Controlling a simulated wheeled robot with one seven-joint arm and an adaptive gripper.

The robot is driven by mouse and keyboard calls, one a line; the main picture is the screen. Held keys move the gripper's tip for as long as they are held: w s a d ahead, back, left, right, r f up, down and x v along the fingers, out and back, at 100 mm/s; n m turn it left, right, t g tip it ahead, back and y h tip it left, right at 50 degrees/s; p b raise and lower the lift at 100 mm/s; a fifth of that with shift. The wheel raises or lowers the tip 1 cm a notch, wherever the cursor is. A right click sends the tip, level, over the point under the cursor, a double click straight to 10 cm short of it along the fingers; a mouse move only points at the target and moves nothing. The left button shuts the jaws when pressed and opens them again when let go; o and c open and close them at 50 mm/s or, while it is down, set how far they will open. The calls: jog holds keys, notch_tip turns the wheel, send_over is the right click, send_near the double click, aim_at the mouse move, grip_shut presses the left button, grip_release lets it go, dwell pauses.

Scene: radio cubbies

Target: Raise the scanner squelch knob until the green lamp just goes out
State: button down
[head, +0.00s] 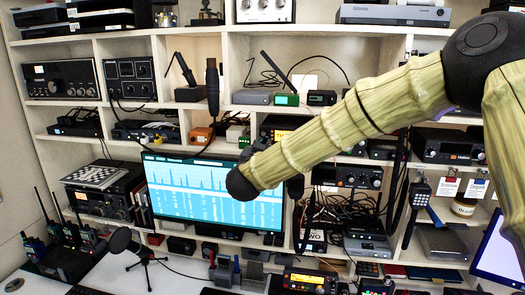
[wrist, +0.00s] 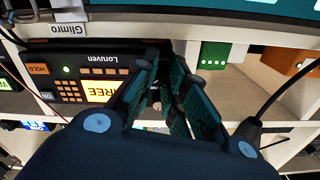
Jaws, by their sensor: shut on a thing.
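The scanner (wrist: 85,75) is a black box with a yellow display (wrist: 103,92), orange buttons and an orange HOLD button (wrist: 37,69). In the head view the scanner (head: 281,122) sits on a middle shelf, partly behind my arm. A small green lamp (wrist: 66,69) on its face looks lit. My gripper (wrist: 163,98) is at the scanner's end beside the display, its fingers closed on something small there. The fingers hide most of the knob, so its setting cannot be read. In the head view my gripper is largely hidden by my arm.
A green box with white dots (wrist: 214,56) and an orange device (wrist: 287,57) stand beside the scanner. A black cable (wrist: 285,92) hangs near my gripper's right side. In the head view a large blue monitor (head: 190,190) stands below, near my arm.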

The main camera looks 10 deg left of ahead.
jog(key=c, duration=1.4)
grip_release()
jog(key=shift+s, duration=0.1)
jog(key=shift+s, duration=5.9)
jog(key=shift+f, duration=0.1)
